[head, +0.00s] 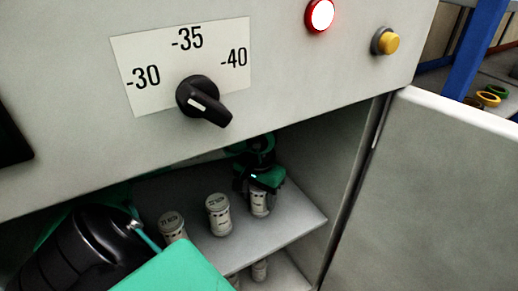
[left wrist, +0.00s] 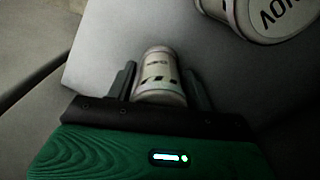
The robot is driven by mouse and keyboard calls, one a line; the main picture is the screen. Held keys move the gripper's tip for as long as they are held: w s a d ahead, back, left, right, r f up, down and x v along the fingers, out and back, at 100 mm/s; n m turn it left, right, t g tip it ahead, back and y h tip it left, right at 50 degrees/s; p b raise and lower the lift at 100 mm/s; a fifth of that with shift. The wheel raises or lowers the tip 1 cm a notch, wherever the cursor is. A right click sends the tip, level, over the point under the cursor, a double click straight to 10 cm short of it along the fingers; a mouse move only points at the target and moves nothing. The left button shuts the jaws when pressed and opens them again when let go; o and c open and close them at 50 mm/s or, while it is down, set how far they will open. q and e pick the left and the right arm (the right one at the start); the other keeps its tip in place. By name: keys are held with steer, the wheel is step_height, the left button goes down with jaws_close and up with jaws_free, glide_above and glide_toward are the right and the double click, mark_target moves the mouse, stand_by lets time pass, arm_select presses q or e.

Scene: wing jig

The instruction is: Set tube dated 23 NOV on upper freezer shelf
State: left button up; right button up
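My left gripper (head: 259,184) reaches inside the open freezer and points down at a pale tube (head: 260,204) near the right end of the upper shelf (head: 290,226). In the left wrist view the fingers stand on either side of this tube (left wrist: 160,75), very close to its sides; I cannot tell whether they press on it. Its dark print is too small to read, so its date is unclear. The tube appears upright at the shelf. My right gripper is not in view.
Two more capped tubes stand on the upper shelf, one in the middle (head: 218,214) and one farther left (head: 172,226). A tube marked NOV (left wrist: 275,15) is near my gripper. Others stand on the lower shelf (head: 282,272). The freezer door (head: 430,190) is open at right; the panel overhangs the opening.

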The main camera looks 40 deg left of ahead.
arm_select(q)
steer(key=shift+o, duration=0.6)
steer(key=shift+r, duration=0.25)
step_height(320, 180, up, 6)
steer(key=shift+r, duration=0.65)
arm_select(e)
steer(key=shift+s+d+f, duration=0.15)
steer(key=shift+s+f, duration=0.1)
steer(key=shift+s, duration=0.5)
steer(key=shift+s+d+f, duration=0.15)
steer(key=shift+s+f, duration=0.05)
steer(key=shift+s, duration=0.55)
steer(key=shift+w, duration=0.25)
